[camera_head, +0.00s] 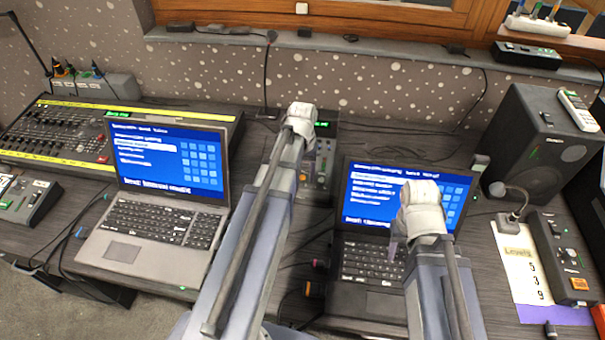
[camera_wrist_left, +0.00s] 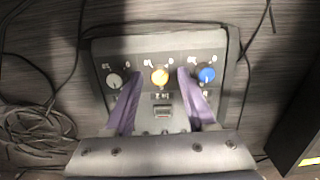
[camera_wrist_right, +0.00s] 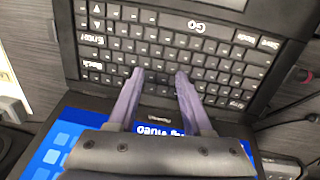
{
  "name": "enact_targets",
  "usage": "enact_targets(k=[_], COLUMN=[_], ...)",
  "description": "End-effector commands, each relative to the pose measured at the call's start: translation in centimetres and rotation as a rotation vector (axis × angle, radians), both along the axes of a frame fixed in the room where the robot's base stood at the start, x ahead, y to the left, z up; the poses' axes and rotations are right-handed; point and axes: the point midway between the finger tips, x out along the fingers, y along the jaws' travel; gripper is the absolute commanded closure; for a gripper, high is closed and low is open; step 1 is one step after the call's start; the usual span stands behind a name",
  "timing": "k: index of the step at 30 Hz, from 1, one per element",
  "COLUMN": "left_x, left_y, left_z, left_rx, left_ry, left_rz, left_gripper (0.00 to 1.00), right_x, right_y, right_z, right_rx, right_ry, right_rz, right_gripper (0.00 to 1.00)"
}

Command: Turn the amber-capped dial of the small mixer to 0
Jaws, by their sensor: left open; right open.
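The small mixer (camera_wrist_left: 97,62) is a dark box with three dials in a row, seen in the left wrist view. The amber-capped dial (camera_wrist_left: 160,76) is in the middle, between a grey dial (camera_wrist_left: 114,81) and a blue dial (camera_wrist_left: 206,74). Small white marks sit above each dial, too blurred to read. My left gripper (camera_wrist_left: 158,73) is open, its purple fingertips on either side of the amber dial in the picture; contact cannot be told. In the head view the mixer (camera_head: 326,150) is partly hidden by my left arm. My right gripper (camera_wrist_right: 159,74) is open and empty above the right laptop.
The left laptop (camera_head: 150,240) and right laptop (camera_head: 350,300) flank the mixer's place on the dark table. A large fader console (camera_head: 60,130) stands at the left. A speaker (camera_head: 530,140), a paper sheet (camera_head: 520,262) and a small control box (camera_head: 562,262) are at the right. Loose cables (camera_wrist_left: 35,130) lie beside the mixer.

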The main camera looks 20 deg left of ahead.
Motion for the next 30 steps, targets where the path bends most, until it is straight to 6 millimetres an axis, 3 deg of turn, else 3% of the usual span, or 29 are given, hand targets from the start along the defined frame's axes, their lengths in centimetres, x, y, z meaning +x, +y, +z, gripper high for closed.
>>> enact_targets(k=[11, 24, 30], left_x=[0.0, 0.0, 0.0], left_y=[0.0, 0.0, 0.0], left_z=[1.2, 6.7, 7.9], left_rx=[0.0, 0.0, 0.0], left_ry=[0.0, 0.0, 0.0], left_rz=[-0.001, 0.0, 0.0], left_gripper=[0.44, 0.44, 0.44], right_x=[0.0, 0.0, 0.0], right_y=[0.0, 0.0, 0.0], right_z=[1.2, 6.7, 7.9], right_rx=[0.0, 0.0, 0.0], right_ry=[0.0, 0.0, 0.0], right_rz=[0.0, 0.0, 0.0], right_gripper=[0.5, 0.5, 0.5])
